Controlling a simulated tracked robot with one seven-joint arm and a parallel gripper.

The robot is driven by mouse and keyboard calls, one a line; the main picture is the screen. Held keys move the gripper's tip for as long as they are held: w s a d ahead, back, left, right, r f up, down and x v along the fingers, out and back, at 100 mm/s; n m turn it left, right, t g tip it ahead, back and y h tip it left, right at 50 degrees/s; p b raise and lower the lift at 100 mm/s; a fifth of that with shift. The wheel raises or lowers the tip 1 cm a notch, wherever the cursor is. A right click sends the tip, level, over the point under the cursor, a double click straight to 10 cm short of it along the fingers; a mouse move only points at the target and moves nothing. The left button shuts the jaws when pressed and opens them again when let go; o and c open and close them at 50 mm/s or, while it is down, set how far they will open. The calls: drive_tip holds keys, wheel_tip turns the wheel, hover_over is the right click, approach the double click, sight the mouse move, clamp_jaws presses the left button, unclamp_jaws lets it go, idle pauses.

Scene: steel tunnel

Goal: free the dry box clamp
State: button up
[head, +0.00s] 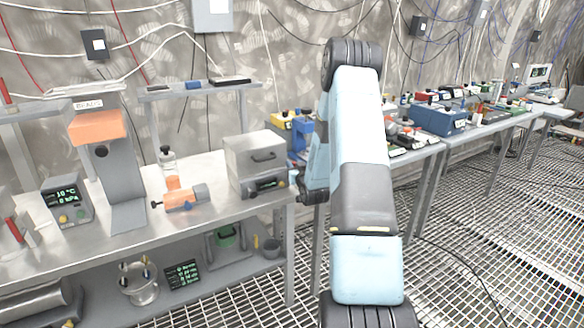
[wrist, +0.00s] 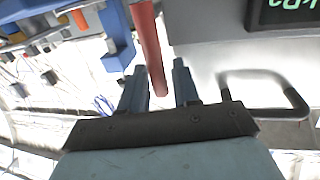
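The dry box (head: 255,163) is a grey metal case with a dark handle and a small lit display, standing at the right end of the near bench. In the wrist view its grey front (wrist: 215,55) fills the upper right. A red rod-like handle (wrist: 148,42), which looks like the clamp lever, reaches down beside the box. My gripper (wrist: 160,68) is open, with the rod's free end between its two fingers in that view. A narrow gap shows beside the rod; contact cannot be told. My arm hides the clamp in the head view.
A blue device (head: 303,132) stands just right of the box; blue parts (wrist: 115,38) lie close left of my fingers. The box's bar handle (wrist: 265,90) is close on the right. An orange tool (head: 180,195) lies left of the box on the bench.

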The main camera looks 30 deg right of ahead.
clamp_jaws()
